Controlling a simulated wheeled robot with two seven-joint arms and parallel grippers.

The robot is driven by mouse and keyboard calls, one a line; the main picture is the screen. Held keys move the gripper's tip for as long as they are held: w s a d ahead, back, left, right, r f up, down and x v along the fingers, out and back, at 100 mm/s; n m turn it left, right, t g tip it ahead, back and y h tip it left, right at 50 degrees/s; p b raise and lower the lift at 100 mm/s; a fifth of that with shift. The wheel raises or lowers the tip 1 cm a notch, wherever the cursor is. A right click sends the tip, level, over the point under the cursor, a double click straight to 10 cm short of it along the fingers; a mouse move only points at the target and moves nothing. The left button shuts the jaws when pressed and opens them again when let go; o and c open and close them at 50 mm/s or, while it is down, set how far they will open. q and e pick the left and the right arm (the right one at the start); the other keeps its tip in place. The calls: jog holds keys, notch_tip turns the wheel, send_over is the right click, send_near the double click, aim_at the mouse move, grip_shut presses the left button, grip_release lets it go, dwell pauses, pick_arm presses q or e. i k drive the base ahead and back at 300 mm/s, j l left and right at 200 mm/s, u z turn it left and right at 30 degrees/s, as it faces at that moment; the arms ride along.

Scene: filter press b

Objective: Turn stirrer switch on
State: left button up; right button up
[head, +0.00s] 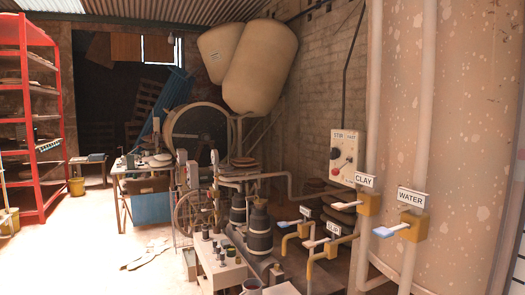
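The stirrer switch box (346,157) is a pale panel on the brick wall, right of centre. Small lettering at its top appears to read "STIR". A dark round knob (335,153) sits on its face, with a red round knob (335,171) below it. A small lever-like part shows beside the knobs. The switch's on or off position is too small to tell. Neither of my grippers is in view.
Pipes with CLAY (365,180) and WATER (412,197) labels and levered valves stand in front, right of the box. A low bench (222,268) with dark cylinders is below left. A red shelf (27,120) stands far left. The floor left of centre is mostly clear.

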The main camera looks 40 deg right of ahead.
aim_at(335, 153)
jog(key=i+j, duration=0.1)
jog(key=i, duration=0.3)
jog(key=i+j+z, duration=0.1)
jog(key=i, duration=0.3)
jog(key=i+j, duration=0.2)
jog(key=i, duration=0.2)
jog(key=l+z, duration=0.05)
